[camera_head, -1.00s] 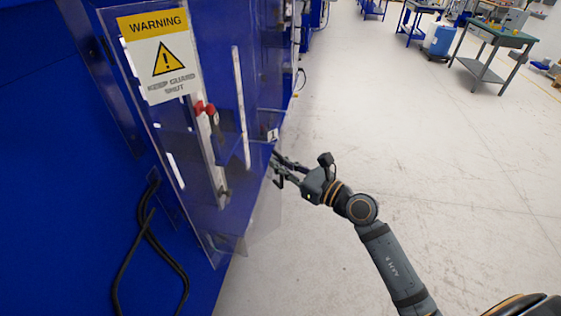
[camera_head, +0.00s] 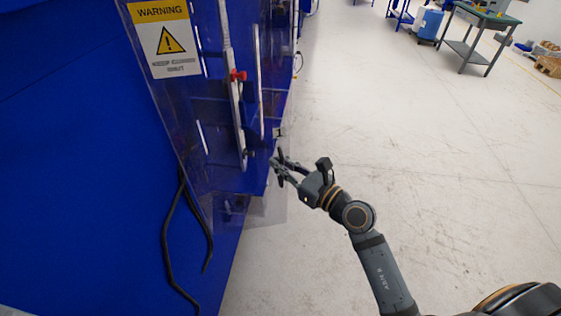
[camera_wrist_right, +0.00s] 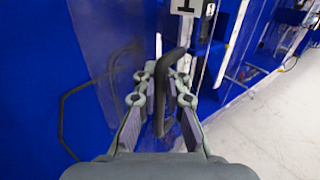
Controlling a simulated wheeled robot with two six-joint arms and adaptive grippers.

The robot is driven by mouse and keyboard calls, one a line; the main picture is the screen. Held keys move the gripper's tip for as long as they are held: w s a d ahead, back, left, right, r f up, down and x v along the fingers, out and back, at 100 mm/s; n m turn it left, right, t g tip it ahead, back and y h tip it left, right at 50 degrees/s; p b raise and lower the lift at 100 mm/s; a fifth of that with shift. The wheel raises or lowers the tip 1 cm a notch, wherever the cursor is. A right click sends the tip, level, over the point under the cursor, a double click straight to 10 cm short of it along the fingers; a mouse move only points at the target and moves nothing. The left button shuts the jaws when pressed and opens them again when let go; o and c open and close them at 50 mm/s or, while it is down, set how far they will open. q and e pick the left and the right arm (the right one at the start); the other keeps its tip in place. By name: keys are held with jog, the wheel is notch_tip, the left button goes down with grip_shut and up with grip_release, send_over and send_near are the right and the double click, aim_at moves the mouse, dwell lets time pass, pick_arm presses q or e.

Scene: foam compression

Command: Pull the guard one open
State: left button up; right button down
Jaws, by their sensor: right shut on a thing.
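The guard (camera_head: 222,180) is a clear panel on the blue machine, with a yellow and white warning sign (camera_head: 165,38) on it. In the right wrist view a dark bar handle (camera_wrist_right: 161,108) stands between the fingers, below a small plate marked 1 (camera_wrist_right: 186,6). My right gripper (camera_head: 277,166) is at the guard's right edge; in the wrist view its fingers (camera_wrist_right: 160,95) are shut on the handle. The handle is hard to make out in the head view. My left gripper is not in view.
The blue machine (camera_head: 80,130) fills the left side, with a black cable (camera_head: 168,235) hanging down it. Open grey floor (camera_head: 420,190) lies to the right. A green-topped workbench (camera_head: 485,18) and a blue drum (camera_head: 430,24) stand far back.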

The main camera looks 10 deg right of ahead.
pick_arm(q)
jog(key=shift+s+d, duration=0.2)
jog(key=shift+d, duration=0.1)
pick_arm(e)
jog(key=c, duration=1.8)
grip_release()
jog(key=o, duration=0.4)
jog(key=shift+s+d, duration=0.1)
jog(key=shift+d, duration=0.1)
jog(key=shift+c, duration=0.2)
jog(key=shift+s, duration=0.1)
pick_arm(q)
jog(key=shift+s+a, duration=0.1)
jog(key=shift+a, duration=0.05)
pick_arm(e)
jog(key=v, duration=0.7)
jog(key=shift+s+d, duration=0.1)
jog(key=shift+d, duration=0.05)
